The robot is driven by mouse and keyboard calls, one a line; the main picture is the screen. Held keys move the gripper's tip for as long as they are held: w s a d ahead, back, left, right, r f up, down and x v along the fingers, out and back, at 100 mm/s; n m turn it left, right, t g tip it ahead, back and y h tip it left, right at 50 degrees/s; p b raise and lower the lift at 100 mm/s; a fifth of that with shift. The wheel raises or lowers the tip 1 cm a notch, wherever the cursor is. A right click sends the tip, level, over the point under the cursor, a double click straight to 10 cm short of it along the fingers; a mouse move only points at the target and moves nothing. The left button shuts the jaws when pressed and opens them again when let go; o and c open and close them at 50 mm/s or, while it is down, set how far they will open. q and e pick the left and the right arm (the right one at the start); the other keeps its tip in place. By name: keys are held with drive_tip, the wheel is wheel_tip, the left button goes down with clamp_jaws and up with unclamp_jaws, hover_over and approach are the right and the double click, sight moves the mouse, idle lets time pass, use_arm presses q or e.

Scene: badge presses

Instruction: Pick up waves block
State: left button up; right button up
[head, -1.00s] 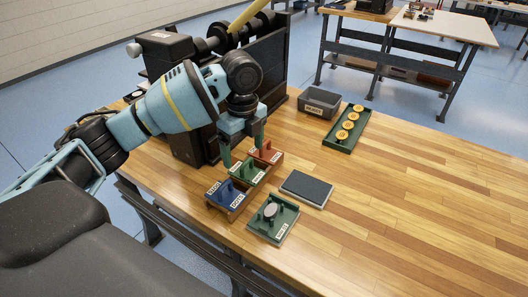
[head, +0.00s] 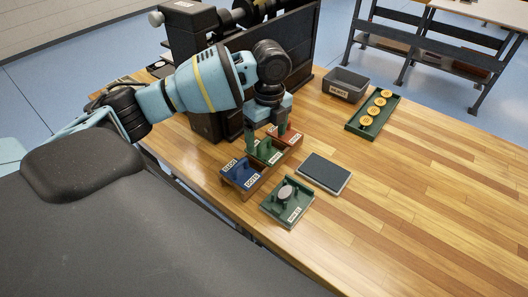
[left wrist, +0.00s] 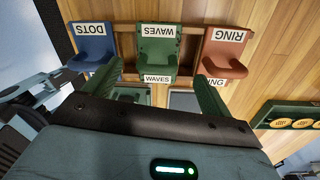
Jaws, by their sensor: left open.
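The green waves block (head: 265,153) stands in the middle slot of a wooden rack (head: 251,190), between the blue dots block (head: 241,173) and the red ring block (head: 288,136). In the left wrist view, the waves block (left wrist: 157,46) shows its WAVES labels, with the dots block (left wrist: 92,46) left and the ring block (left wrist: 224,52) right. My left gripper (head: 267,131) is open above the rack. Its green fingers (left wrist: 160,80) lie to either side of the waves block in the picture; I see no contact. My right gripper is out of view.
A dark flat pad (head: 325,172) and a green fixture (head: 273,211) holding a round disc lie in front of the rack. A grey bin (head: 345,86) and a green tray (head: 358,128) with several yellow discs stand behind. The table's right side is clear.

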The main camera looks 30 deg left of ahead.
sight(266, 141)
use_arm(q)
drive_tip(key=shift+s+f, duration=0.15)
drive_tip(key=shift+f, duration=0.75)
drive_tip(key=shift+s+f, duration=0.1)
drive_tip(key=shift+f, duration=0.8)
drive_tip(key=c, duration=1.2)
drive_tip(key=shift+o, duration=0.2)
drive_tip(key=shift+r, duration=0.1)
